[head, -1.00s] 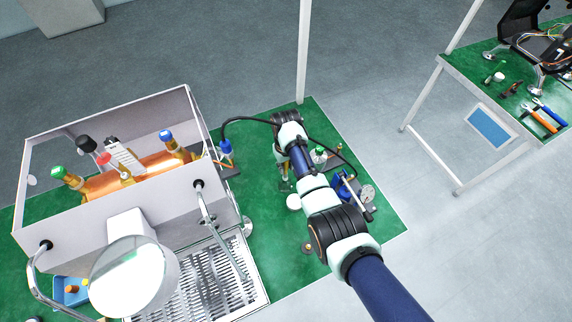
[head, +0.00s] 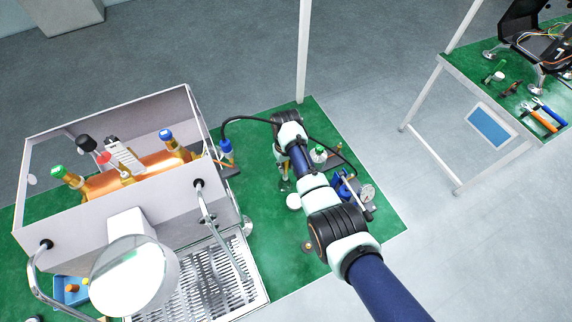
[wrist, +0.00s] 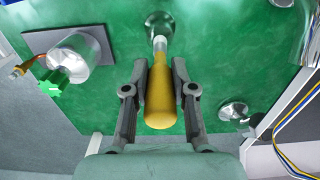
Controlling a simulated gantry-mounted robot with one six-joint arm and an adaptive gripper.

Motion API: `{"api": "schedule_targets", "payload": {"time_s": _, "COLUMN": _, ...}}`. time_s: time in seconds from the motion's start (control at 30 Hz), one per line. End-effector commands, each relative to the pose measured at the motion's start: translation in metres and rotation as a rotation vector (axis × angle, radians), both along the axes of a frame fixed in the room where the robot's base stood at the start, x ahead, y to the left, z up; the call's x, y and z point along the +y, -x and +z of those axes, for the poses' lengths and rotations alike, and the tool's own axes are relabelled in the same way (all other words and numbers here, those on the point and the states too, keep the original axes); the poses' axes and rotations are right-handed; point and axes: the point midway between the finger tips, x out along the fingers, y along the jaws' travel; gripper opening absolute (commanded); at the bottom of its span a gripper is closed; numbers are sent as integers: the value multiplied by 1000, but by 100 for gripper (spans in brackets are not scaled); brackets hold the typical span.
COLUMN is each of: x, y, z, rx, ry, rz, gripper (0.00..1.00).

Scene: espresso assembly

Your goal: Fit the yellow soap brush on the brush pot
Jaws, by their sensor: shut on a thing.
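The yellow soap brush (wrist: 161,95) is between the two fingers of my gripper (wrist: 161,70) in the wrist view. My gripper is shut on its yellow handle. The brush's pale neck (wrist: 160,44) points to the top of the picture, toward a shiny metal pot (wrist: 159,20), likely the brush pot. The neck overlaps the pot in this view; I cannot tell whether its end is inside the pot or only in front of it. In the head view my arm mostly hides the gripper, and the brush cannot be made out clearly.
In the head view the espresso machine (head: 120,235) is left of my arm.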

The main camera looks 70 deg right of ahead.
Motion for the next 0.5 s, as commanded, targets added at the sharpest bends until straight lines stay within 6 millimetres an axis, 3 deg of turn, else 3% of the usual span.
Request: {"api": "schedule_targets", "payload": {"time_s": 0.5, "x": 0, "y": 0, "z": -11, "rx": -1, "ry": 1, "rz": 0, "gripper": 0}}
